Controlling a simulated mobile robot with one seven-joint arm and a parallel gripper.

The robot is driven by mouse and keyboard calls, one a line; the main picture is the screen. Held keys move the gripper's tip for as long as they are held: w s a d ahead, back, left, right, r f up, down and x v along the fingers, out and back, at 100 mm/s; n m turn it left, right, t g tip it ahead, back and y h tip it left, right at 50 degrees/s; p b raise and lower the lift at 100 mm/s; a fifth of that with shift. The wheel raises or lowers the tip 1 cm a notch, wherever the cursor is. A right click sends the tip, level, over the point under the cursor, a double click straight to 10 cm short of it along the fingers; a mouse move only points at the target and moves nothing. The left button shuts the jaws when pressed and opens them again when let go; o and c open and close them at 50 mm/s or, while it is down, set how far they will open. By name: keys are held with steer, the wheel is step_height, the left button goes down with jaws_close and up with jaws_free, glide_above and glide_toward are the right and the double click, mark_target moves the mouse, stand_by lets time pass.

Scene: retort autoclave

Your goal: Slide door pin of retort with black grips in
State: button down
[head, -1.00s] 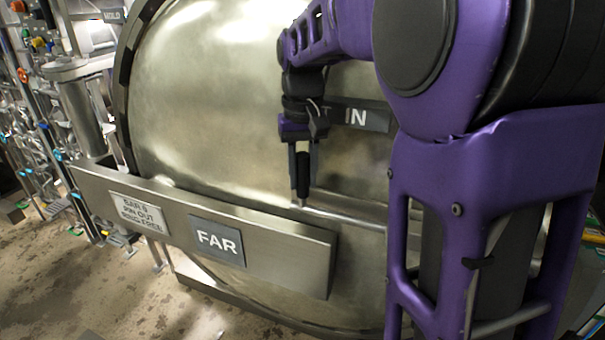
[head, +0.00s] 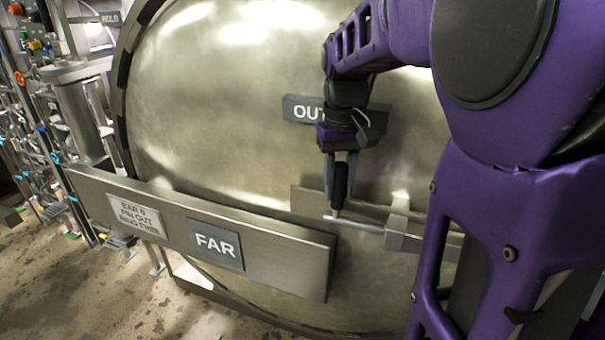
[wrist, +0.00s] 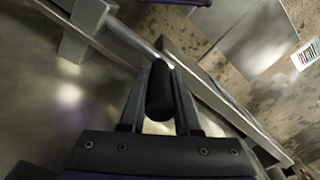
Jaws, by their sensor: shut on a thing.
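The retort's large round metal door (head: 215,110) fills the head view. A thin silver door pin (head: 362,224) lies along its lower front and runs through a block-shaped guide (head: 397,231). An upright black grip (head: 340,184) stands at the pin's left end. My gripper (head: 341,172) is shut on this black grip from above. In the wrist view the grip (wrist: 160,92) sits between both fingers. A sign (head: 302,109) behind my wrist reads OUT; its right part is hidden by my gripper. My arm hides the pin's right end.
A thick metal bar (head: 290,255) crosses the door's front below and left of the grip, with a FAR plate (head: 215,243) and a smaller text plate (head: 136,215). Pipes and valves (head: 35,130) stand at the left. The stained floor (head: 100,290) is clear at lower left.

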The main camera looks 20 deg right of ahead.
steer(key=shift+s+d, duration=0.25)
steer(key=shift+d, duration=0.2)
steer(key=c, duration=0.6)
jaws_free()
steer(key=shift+s+d, duration=0.1)
steer(key=shift+r, duration=0.3)
step_height(320, 180, up, 17)
steer(key=p, duration=0.3)
